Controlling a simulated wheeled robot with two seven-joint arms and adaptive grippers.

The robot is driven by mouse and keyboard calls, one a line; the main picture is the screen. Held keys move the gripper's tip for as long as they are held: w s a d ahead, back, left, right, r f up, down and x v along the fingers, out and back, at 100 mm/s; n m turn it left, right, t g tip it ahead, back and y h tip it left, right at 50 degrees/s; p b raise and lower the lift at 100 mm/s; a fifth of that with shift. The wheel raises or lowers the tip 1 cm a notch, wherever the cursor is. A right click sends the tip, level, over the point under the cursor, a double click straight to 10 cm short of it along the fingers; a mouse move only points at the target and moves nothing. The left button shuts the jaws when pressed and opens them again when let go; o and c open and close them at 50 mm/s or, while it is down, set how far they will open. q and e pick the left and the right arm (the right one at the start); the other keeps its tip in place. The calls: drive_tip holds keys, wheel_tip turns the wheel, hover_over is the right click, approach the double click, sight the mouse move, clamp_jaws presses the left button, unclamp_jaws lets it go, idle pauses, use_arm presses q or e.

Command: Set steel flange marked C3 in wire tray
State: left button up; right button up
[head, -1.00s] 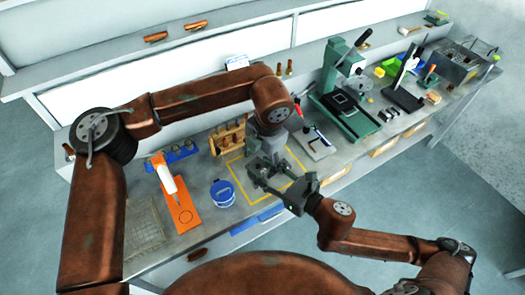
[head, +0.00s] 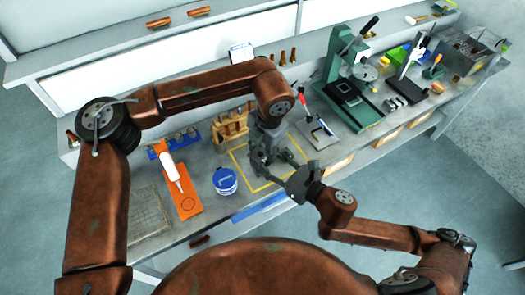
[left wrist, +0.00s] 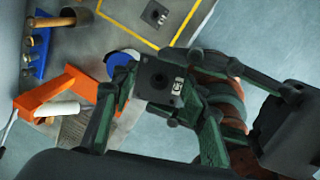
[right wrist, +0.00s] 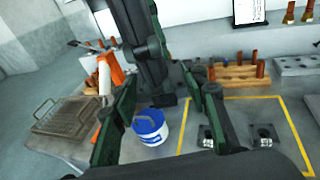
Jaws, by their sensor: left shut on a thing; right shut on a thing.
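A dark square steel flange (left wrist: 160,82) with a round hole and a small white sideways label, seemingly C3, is held in the air in the left wrist view. My left gripper (left wrist: 158,118) is shut on it. My right gripper (left wrist: 178,84) reaches in from the right and is shut on the same flange. In the head view the left gripper (head: 264,156) and right gripper (head: 284,170) meet above the yellow outline; the flange is hard to make out there. The wire tray (head: 148,212) lies at the left end of the bench, also in the right wrist view (right wrist: 70,122).
Two other flanges (right wrist: 207,138) (right wrist: 265,136) lie inside the yellow outline. A green press (head: 345,85) stands right.

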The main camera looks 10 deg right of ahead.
use_arm(q)
drive_tip(key=shift+s+d, duration=0.2)
drive_tip(key=c, duration=0.6)
use_arm(e)
drive_tip(key=shift+r, duration=0.1)
use_arm(q)
drive_tip(key=shift+c, duration=0.3)
use_arm(e)
drive_tip(key=o, duration=1.1)
use_arm(q)
drive_tip(key=shift+w, duration=0.1)
use_arm(e)
drive_tip(key=o, duration=0.4)
use_arm(q)
drive_tip(key=shift+a, duration=0.1)
